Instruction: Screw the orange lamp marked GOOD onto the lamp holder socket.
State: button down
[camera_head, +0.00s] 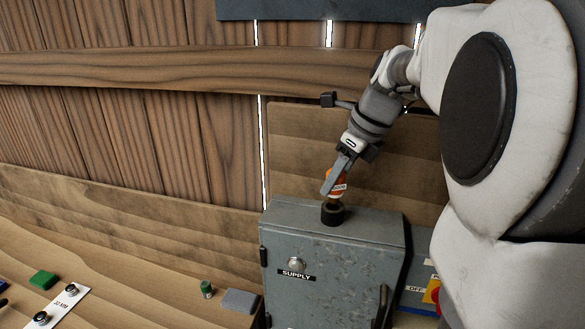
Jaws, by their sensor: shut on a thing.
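The orange lamp (338,187) has white lettering on its side, partly covered by a finger. My gripper (329,186) is shut on the lamp and holds it, slightly tilted, over the lamp holder socket (332,214). The socket is a short dark cylinder on top of the grey metal cabinet (290,226). The lamp's lower end is at the socket's mouth. I cannot tell whether it is inside the socket or just above it.
The cabinet front has a SUPPLY label (296,274) and a handle (383,305). A red and yellow switch (433,294) is at its right. On the bench at left are a green block (43,280), a green cylinder (206,289) and a grey block (240,301). A wooden wall stands behind.

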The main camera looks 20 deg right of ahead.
aim_at(335, 192)
jog(key=shift+f+b, duration=0.75)
jog(key=shift+f, duration=0.8)
jog(key=shift+c, duration=0.3)
grip_release()
